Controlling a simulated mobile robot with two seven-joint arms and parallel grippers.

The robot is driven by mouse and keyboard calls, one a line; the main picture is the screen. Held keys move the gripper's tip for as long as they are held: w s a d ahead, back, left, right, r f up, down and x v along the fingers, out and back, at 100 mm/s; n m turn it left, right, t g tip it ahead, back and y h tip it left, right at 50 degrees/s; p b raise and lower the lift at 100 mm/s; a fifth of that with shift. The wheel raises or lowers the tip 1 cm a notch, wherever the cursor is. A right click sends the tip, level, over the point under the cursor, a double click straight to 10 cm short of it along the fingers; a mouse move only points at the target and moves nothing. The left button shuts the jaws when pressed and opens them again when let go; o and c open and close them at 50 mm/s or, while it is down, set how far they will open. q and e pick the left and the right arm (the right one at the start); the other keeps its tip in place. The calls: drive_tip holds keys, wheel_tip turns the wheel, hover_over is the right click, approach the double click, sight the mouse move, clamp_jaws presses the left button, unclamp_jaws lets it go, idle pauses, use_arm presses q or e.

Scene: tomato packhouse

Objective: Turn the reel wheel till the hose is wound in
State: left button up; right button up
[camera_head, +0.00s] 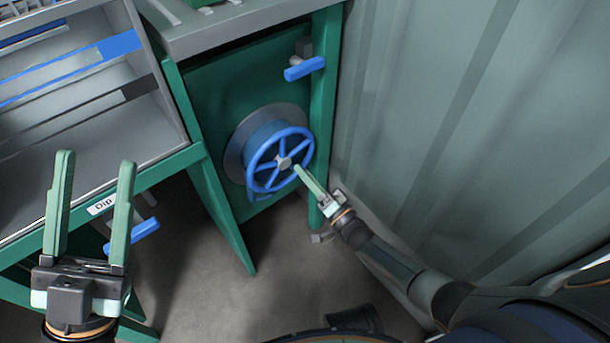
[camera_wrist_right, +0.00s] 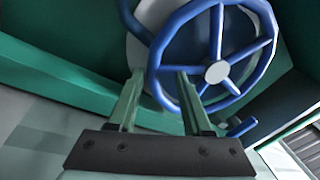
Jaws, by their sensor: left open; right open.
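The blue spoked reel wheel (camera_head: 281,160) with a pale hub stands upright on the front of the grey hose reel (camera_head: 234,152), on a green panel. My right gripper (camera_head: 311,178) is at the wheel's lower right in the head view. In the right wrist view the wheel (camera_wrist_right: 258,73) fills the upper middle, and the open fingers of my right gripper (camera_wrist_right: 157,84) point at its lower left rim. I cannot tell whether they touch the rim. My left gripper (camera_head: 95,160) is open and empty, in front of the trough. Little of the hose can be made out.
A blue lever (camera_head: 304,68) sits above the wheel on the green frame. A metal trough (camera_head: 95,140) with a green edge and a "Dip" label stands at left, with another blue lever (camera_head: 132,235) below. A corrugated wall (camera_head: 440,120) closes the right side.

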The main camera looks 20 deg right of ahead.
drive_tip(key=shift+w, duration=0.2)
drive_tip(key=shift+c, duration=0.2)
clamp_jaws()
idle(1.2)
